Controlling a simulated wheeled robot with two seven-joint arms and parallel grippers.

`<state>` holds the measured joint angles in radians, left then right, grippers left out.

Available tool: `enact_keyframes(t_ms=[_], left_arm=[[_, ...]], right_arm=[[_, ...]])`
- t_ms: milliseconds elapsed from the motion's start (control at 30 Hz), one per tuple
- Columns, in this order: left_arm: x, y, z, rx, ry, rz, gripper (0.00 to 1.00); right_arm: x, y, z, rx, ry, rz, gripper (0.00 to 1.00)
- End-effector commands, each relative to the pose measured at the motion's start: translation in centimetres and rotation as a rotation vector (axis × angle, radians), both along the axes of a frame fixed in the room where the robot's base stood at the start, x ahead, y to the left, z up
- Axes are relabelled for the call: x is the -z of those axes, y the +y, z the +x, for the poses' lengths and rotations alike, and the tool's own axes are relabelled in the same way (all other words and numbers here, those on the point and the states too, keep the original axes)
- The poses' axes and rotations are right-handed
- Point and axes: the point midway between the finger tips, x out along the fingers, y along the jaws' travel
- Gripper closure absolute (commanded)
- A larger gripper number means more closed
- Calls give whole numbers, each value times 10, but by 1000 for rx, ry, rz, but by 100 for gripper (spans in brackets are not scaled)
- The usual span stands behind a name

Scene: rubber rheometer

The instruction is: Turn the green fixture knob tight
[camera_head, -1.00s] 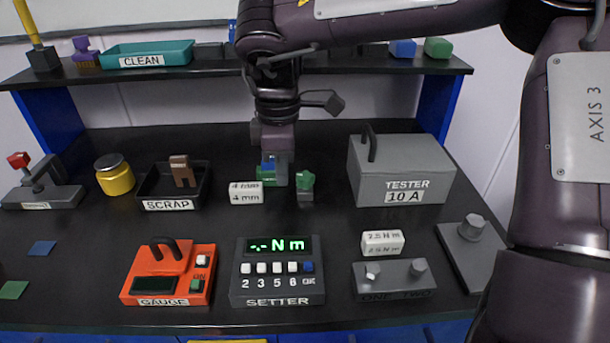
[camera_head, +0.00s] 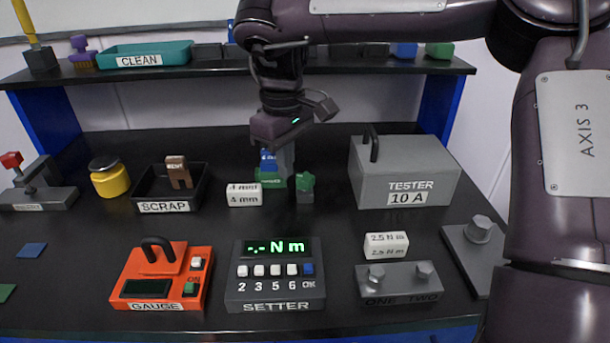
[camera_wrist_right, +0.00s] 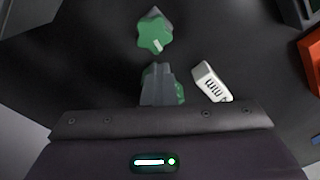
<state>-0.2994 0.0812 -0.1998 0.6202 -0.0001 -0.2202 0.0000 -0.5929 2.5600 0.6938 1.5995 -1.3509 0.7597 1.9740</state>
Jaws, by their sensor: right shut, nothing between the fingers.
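The green star-shaped knob (camera_head: 305,183) sits on a small grey stand in the middle of the table. In the right wrist view the knob (camera_wrist_right: 154,35) lies just beyond my fingertips, apart from them in the picture. My right gripper (camera_head: 286,168) is shut and empty, tilted, just left of the knob. Its grey fingers (camera_wrist_right: 157,70) are together in the wrist view. A green and blue fixture block (camera_head: 270,182) stands behind and left of the fingers, partly hidden by them. My left gripper is not in view.
A white "4 mm" block (camera_head: 244,195) lies left of the fixture. The grey tester (camera_head: 400,175) stands to the right. The setter (camera_head: 275,285), the orange gauge (camera_head: 165,275) and a "2.5 N m" block (camera_head: 386,245) are in front. The scrap tray (camera_head: 165,207) is further left.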

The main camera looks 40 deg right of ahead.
Motion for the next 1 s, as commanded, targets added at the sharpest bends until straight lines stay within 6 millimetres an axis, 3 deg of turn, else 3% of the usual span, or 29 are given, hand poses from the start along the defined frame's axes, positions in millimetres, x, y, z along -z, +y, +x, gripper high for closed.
enact_keyframes(t_ms=[133, 367, 633, 1000], left_arm=[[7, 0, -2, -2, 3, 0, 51], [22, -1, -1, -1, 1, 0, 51], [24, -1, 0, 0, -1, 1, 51], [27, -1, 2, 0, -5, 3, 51]], right_arm=[[3, -3, 1, 59, -1, 0, 100], [3, -15, 3, 374, -2, 1, 100], [3, -16, 3, 399, 0, 0, 99], [6, -16, 3, 396, 0, 0, 54]])
